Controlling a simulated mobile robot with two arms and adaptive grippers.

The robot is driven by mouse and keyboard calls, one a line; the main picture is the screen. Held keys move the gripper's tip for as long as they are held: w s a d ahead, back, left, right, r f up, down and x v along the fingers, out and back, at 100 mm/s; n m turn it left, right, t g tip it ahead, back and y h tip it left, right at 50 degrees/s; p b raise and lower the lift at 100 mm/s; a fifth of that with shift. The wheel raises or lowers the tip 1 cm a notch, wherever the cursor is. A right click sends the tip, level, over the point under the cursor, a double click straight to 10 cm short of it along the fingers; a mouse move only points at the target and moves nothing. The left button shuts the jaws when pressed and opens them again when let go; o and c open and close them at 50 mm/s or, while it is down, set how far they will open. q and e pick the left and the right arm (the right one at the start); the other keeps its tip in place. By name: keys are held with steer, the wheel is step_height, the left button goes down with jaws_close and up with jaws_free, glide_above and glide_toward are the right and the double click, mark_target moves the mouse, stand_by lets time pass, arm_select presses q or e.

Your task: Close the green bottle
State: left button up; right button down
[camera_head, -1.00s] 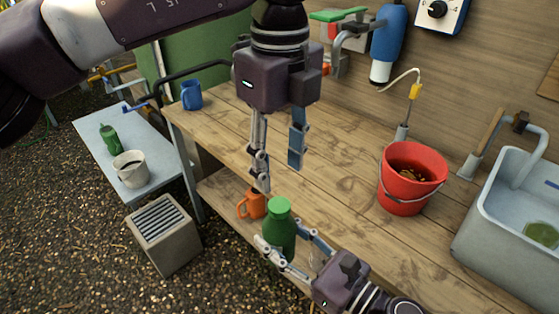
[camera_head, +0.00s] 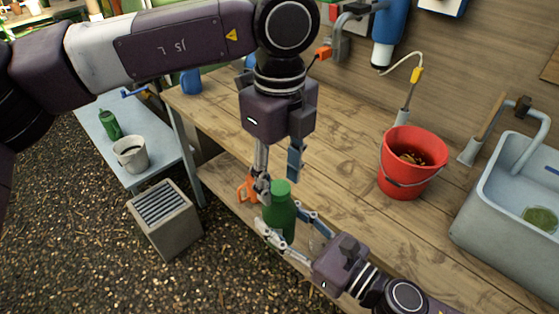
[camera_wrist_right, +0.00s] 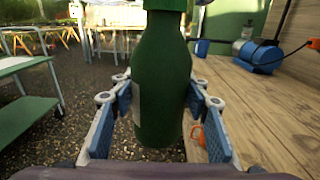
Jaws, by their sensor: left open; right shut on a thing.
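My right gripper (camera_head: 284,236) is shut around the bottle's body. In the right wrist view the bottle (camera_wrist_right: 160,95) fills the middle between the blue finger pads, and the cap's lower part (camera_wrist_right: 166,4) shows at the top edge. My left gripper (camera_head: 278,178) is open and points down at the cap, its fingers on either side of it. I cannot tell whether they touch it, or how tightly the cap sits.
An orange mug (camera_head: 246,190) is just left of the bottle. A red bucket (camera_head: 412,165) and a sink (camera_head: 505,215) are to the right on the workbench (camera_head: 340,160).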

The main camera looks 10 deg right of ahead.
arm_select(q)
steer(key=shift+f, duration=0.3)
steer(key=shift+c, duration=0.6)
